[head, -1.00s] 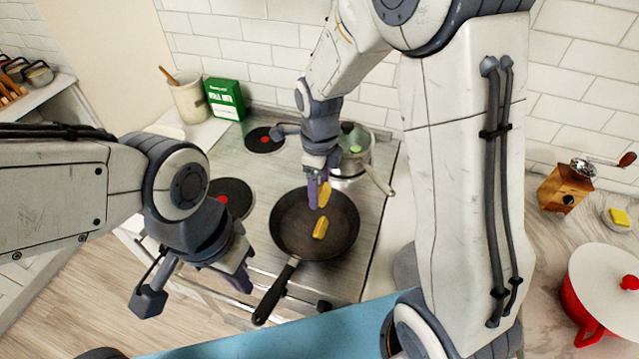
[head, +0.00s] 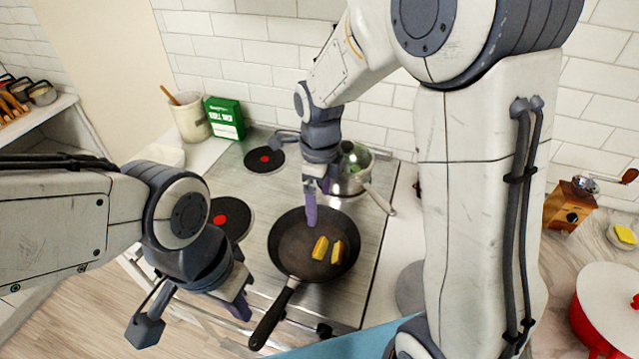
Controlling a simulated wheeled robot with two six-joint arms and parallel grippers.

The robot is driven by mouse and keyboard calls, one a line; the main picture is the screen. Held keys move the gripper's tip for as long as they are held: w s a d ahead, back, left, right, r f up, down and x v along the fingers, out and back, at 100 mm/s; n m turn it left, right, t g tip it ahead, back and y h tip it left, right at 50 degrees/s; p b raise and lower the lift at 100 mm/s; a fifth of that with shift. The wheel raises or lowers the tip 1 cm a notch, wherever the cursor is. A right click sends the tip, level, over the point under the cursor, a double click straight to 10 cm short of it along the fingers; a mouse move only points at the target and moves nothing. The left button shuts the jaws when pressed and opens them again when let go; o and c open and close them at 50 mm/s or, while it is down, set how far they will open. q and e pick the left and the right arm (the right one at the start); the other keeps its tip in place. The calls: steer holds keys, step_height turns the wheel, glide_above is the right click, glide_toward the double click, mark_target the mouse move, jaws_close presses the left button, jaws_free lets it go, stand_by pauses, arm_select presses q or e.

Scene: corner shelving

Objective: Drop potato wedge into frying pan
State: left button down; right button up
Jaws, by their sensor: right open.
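The black frying pan (head: 290,250) sits on the stove with its handle toward the front left. Two yellow potato wedges lie in it side by side: a left wedge (head: 320,248) and a right wedge (head: 338,251). My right gripper (head: 316,212) points down over the back of the pan, open and empty, with its purple fingers above and behind the wedges. My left gripper (head: 241,305) hangs at the front left of the pan, away from it and empty; its fingers are partly hidden by its own wrist.
A saucepan with a lid (head: 352,172) stands behind the pan, its handle pointing right. Bare burners (head: 265,160) lie to the left. A green box (head: 225,118) and a utensil crock (head: 190,118) stand at the back. A red pot (head: 605,310) is at the right.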

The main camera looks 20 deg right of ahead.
step_height(320, 180, up, 7)
steer(key=shift+b, duration=0.35)
steer(key=s+a+f+n, duration=0.2)
steer(key=s+n, duration=0.8)
steer(key=n, duration=0.6)
steer(key=s+a+f+n+y+b, duration=0.1)
steer(key=s+a+n, duration=0.4)
steer(key=s+n, duration=0.6)
steer(key=shift+a+f+n, duration=0.3)
steer(key=shift+f+n, duration=0.35)
steer(key=shift+n, duration=1.95)
